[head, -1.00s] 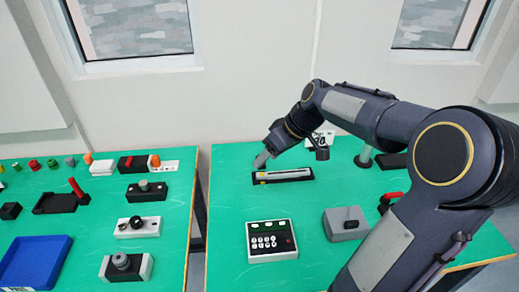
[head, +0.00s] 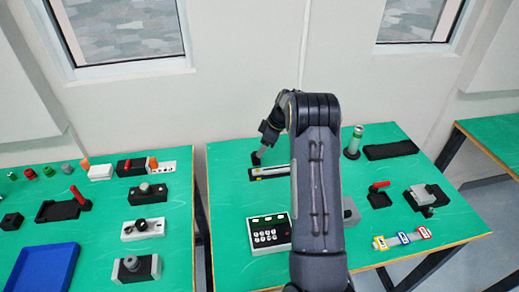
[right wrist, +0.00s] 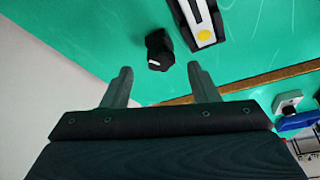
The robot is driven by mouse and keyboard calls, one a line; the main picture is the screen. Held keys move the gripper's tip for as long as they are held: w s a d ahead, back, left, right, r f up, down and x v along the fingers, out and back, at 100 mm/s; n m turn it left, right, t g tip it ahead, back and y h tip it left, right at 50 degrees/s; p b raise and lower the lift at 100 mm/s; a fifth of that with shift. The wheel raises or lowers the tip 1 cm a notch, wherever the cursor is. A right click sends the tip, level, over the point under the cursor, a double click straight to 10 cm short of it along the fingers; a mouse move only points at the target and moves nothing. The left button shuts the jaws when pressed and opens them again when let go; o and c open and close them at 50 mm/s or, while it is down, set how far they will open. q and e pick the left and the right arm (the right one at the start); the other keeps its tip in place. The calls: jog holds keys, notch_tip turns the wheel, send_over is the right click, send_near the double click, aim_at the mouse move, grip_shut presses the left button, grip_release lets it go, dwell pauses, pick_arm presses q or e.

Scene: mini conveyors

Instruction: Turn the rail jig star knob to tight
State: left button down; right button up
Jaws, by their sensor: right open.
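The rail jig is a black base with a pale bar (head: 272,172) and a yellow mark at its left end, on the right-hand green table in the head view. Its yellow end also shows in the right wrist view (right wrist: 205,36). A dark knob with a white mark (right wrist: 158,50) stands beside that end. My right gripper (right wrist: 158,84) is open, its two fingers apart with the knob ahead of the gap, not touching it. In the head view my right gripper (head: 259,153) is low by the jig's left end, partly hidden by my arm. My left gripper is not in view.
A keypad box (head: 268,236) stands in front of the jig. The left table holds several fixtures and a blue tray (head: 22,278).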

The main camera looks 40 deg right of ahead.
jog(key=shift+p+x, duration=0.3)
jog(key=shift+x, duration=1.3)
jog(key=shift+c, duration=0.2)
jog(key=c, duration=0.9)
